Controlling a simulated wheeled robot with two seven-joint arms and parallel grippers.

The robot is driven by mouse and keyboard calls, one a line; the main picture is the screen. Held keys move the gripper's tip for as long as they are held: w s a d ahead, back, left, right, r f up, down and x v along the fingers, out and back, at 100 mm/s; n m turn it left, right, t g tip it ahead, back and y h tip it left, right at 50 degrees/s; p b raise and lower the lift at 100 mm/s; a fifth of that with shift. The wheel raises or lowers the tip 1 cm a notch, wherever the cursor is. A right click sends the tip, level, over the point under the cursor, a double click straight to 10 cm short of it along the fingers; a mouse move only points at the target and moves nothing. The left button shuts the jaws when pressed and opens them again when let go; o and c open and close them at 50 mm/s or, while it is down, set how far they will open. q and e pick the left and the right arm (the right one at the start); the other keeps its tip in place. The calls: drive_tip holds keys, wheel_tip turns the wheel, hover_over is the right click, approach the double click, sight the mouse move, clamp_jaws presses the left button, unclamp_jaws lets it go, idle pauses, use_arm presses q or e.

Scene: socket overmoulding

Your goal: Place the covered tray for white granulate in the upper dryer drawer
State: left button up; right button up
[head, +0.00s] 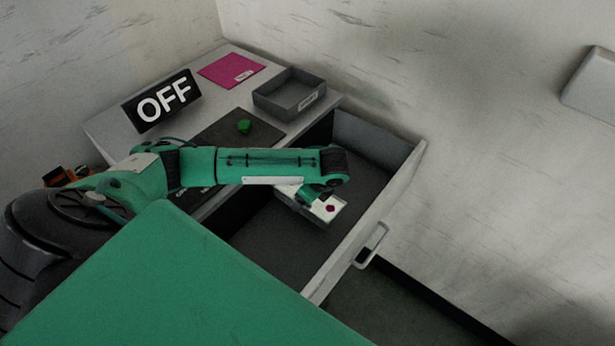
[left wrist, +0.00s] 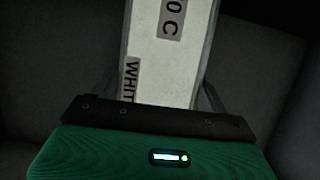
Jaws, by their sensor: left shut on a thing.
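The covered tray (head: 326,208) shows in the head view as a pale box with a small red mark, over the floor of the open drawer (head: 278,238). My left arm reaches across from the left and hides part of it. My left gripper (head: 310,194) is shut on the tray. In the left wrist view the tray's pale lid (left wrist: 170,55) lies between the fingers, with labels reading "WHIT" and "0 C". I cannot tell whether the tray touches the drawer floor. My right gripper is not in view.
The drawer's front panel with its handle (head: 371,245) stands out toward the right wall. On the cabinet top are a grey open tray (head: 289,94), a magenta sheet (head: 231,69), a dark mat (head: 222,137) with a green piece (head: 244,126), and an OFF sign (head: 162,101).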

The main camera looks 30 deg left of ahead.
use_arm(q)
drive_tip(key=shift+f+p, duration=0.35)
drive_tip(key=shift+f, duration=1.6)
drive_tip(key=o, duration=1.3)
drive_tip(key=shift+f, duration=0.1)
drive_tip(key=shift+o, duration=0.2)
drive_tip(key=b+v, duration=0.2)
drive_tip(key=v, duration=0.9)
drive_tip(key=shift+r+b, duration=0.25)
drive_tip(key=shift+b, duration=0.1)
drive_tip(key=shift+d+r, duration=0.15)
drive_tip(key=shift+r, duration=0.2)
